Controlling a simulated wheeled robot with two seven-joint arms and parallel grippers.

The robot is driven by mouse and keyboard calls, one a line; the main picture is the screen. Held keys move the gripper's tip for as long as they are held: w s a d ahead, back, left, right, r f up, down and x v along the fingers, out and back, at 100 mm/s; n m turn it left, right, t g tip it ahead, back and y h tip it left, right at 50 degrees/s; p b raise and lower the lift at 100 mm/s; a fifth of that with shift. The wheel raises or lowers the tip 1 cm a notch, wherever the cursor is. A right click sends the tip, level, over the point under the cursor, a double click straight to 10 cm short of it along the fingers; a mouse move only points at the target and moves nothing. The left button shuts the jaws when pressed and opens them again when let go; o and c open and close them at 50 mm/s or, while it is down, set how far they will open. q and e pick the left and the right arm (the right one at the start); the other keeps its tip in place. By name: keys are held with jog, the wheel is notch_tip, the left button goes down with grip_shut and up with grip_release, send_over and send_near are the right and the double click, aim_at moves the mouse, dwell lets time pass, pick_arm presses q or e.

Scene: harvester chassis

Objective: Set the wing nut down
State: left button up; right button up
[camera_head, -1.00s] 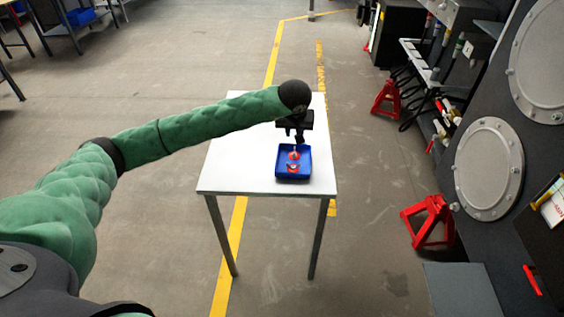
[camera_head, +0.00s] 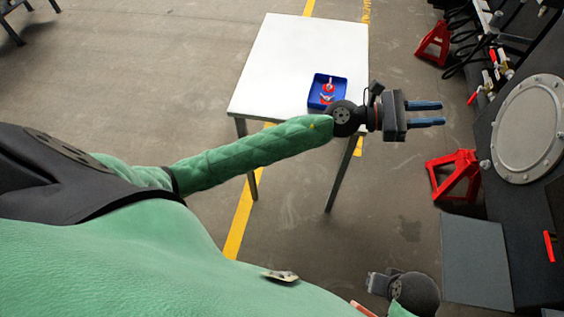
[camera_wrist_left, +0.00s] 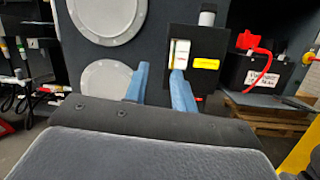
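A small blue tray (camera_head: 342,90) sits on the white table (camera_head: 298,58). It holds small red-and-pale pieces (camera_head: 328,88); they are too small to tell whether one is the wing nut. My left gripper (camera_head: 441,113) is in the air to the right of the table, away from the tray, fingers pointing right. It is open, with a gap between its blue fingers and nothing between them; the fingers also show in the left wrist view (camera_wrist_left: 160,75). My right gripper (camera_head: 372,283) shows at the bottom; its fingers are not clear.
The dark chassis with round grey covers (camera_head: 530,128) stands at the right. Red stands (camera_head: 455,175) are on the floor by it. A grey plate (camera_head: 477,262) lies in front of it. The floor between table and chassis is mostly clear.

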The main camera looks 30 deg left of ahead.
pick_arm(q)
jog(key=w+a+n+t+y, duration=0.1)
jog(key=a+n+t+y, duration=0.4)
jog(key=n, duration=0.6)
jog(key=w+a+n+t+y, duration=0.1)
jog(key=a+n+t+y, duration=0.3)
jog(key=n+t, duration=0.5)
jog(key=s+a+f+n+g+y, duration=0.25)
jog(key=a+f+n+y, duration=0.2)
jog(key=f+n, duration=0.35)
jog(key=s+a+f+n+g+y, duration=0.2)
jog(key=a+f+n+g+y, duration=0.25)
jog(key=n, duration=0.45)
jog(key=s+a+f+n+g+y, duration=0.25)
jog(key=s+f+n+g, duration=0.25)
jog(key=s+f+n, duration=0.5)
jog(key=s+f+n+g+h, duration=0.1)
jog(key=s+f+g, duration=0.2)
jog(key=s, duration=0.5)
jog(key=s+f+n+g+h, duration=0.1)
jog(key=s+f+g, duration=0.3)
jog(key=s, duration=0.5)
jog(key=shift+s+d+f+h, duration=0.15)
jog(key=shift+s+f+h, duration=0.2)
jog(key=shift+f, duration=0.45)
jog(key=shift+w+d, duration=0.1)
